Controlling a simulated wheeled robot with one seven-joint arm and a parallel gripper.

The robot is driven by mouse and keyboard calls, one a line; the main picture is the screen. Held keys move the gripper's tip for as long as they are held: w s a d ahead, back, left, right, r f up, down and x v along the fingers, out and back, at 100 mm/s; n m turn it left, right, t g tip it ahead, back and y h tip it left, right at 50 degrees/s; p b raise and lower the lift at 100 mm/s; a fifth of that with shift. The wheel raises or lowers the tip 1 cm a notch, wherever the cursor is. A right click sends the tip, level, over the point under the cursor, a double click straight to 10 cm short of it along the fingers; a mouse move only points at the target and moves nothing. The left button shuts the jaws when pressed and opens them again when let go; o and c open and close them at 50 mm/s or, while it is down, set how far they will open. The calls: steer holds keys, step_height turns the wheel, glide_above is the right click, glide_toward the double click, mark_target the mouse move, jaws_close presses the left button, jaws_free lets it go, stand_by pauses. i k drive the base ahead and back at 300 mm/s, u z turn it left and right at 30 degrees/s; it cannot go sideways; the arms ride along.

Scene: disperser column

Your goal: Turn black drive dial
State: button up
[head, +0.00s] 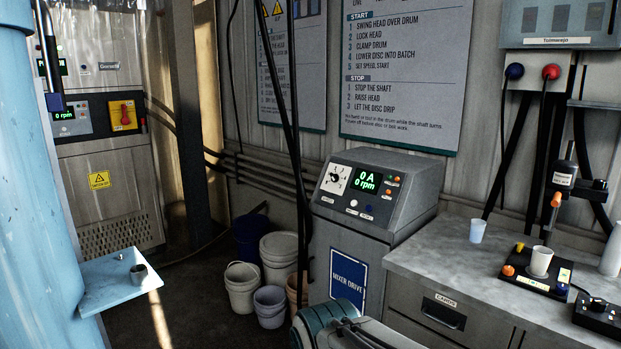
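The black drive dial (334,178) is a small dark knob on a white scale plate, on the sloping face of the grey mixer drive console (400,192). To its right, a dark display (367,181) reads 0 A and 0 rpm in green. The dial is small here, and its exact pointer setting is hard to read. My gripper does not show in the head view, so its place relative to the dial cannot be seen. A rounded teal and grey part at the bottom middle, below the console, seems to be my arm.
Small buttons lie around the display. Black hanging cables (293,130) run down just left of the console. Several buckets (243,284) stand on the floor to its left. A grey bench (465,255) with a cup and instruments stands right. A light blue column (28,190) fills the left edge.

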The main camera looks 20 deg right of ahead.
mark_target(335, 177)
steer(key=z, duration=0.35)
steer(key=i, duration=1.95)
steer(key=z, duration=0.25)
